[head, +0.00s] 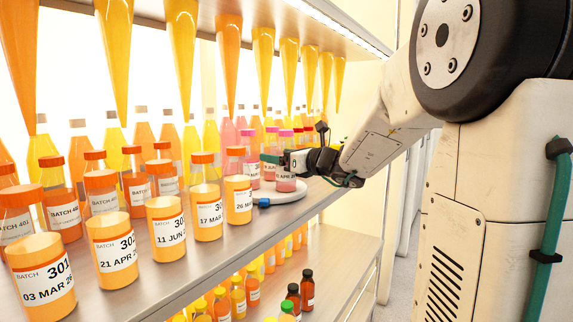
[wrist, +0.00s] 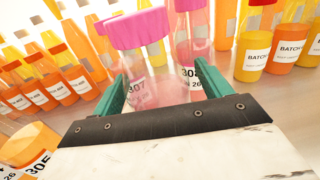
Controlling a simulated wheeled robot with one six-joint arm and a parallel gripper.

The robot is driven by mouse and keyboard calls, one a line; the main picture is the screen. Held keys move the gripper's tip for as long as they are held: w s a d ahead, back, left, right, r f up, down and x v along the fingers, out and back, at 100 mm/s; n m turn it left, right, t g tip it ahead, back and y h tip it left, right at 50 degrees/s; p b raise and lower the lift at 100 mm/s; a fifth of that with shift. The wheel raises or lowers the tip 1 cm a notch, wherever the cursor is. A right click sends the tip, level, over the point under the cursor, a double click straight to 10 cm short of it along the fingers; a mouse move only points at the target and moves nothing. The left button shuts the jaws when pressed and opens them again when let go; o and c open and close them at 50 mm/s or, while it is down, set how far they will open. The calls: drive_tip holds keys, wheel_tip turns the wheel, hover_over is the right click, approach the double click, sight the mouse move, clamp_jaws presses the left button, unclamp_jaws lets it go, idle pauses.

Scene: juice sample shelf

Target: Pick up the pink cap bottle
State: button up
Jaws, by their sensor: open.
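Pink-capped bottles of pink liquid stand in a group on the shelf by my gripper. In the wrist view, one pink-capped bottle (wrist: 137,30) labelled 307 looks tilted and shows between my fingers. I cannot tell whether either finger touches glass.
Orange-capped bottles (head: 116,240) line the shelf front at left. Orange cones (head: 115,50) hang above.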

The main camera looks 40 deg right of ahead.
drive_tip(key=c, duration=1.2)
drive_tip(key=shift+r, duration=0.15)
drive_tip(key=shift+c, duration=0.2)
drive_tip(key=shift+r, duration=0.55)
wheel_tip(320, 180, up, 2)
drive_tip(key=shift+r, duration=0.1)
approach(281, 142)
drive_tip(key=s+r, duration=0.2)
drive_tip(key=s, duration=0.2)
drive_tip(key=shift+w+r, duration=0.2)
drive_tip(key=shift+r, duration=1.25)
